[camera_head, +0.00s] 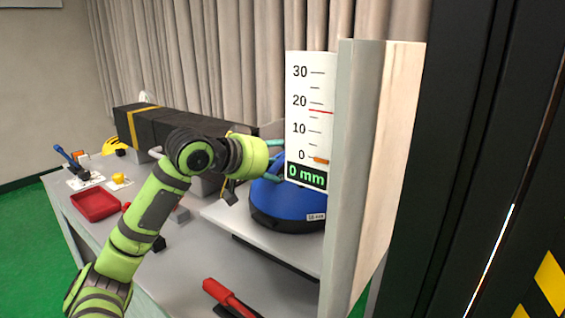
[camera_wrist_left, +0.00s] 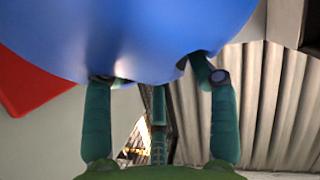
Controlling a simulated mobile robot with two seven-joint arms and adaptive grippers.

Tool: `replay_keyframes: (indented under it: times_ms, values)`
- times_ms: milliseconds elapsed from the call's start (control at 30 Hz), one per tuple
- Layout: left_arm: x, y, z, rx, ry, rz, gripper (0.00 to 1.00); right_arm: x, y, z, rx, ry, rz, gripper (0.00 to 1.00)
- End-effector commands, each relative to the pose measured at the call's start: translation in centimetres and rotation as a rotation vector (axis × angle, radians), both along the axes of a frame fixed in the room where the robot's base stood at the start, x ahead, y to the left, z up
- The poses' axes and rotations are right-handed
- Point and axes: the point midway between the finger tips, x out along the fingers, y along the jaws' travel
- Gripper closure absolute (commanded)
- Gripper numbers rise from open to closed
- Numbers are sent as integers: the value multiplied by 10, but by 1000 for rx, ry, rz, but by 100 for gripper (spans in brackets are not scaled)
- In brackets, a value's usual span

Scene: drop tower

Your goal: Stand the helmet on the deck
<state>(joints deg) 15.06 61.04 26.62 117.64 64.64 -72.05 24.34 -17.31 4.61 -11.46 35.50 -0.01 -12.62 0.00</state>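The blue helmet (camera_head: 270,205) has a dark lower rim and a small white label. It looks upright over the pale deck plate (camera_head: 225,216); the gauge board hides its right part. My left gripper (camera_head: 276,160) is at its upper left side, teal fingers spread apart, one above the other. My right gripper is not in view.
A gauge board (camera_head: 308,120) reading 0 mm stands before the helmet, beside a tall post (camera_head: 352,180). A red-handled tool (camera_head: 228,298) lies at the front. A red tray (camera_head: 95,204) and a long dark block (camera_head: 165,125) are left.

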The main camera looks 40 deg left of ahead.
Motion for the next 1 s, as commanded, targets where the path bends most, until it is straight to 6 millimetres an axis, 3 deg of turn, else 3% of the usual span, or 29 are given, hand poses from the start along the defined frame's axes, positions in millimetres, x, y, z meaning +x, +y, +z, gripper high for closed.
replay_keyframes:
  times_ms: [333, 800, 1000]
  values:
    - [-13, 1, 3, -2, 5, -1, 39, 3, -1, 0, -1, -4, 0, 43]
    - [-93, 8, 37, 0, -2, 0, 39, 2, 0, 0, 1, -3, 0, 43]
    - [-109, 9, 44, 0, -1, -1, 39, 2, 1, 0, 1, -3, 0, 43]
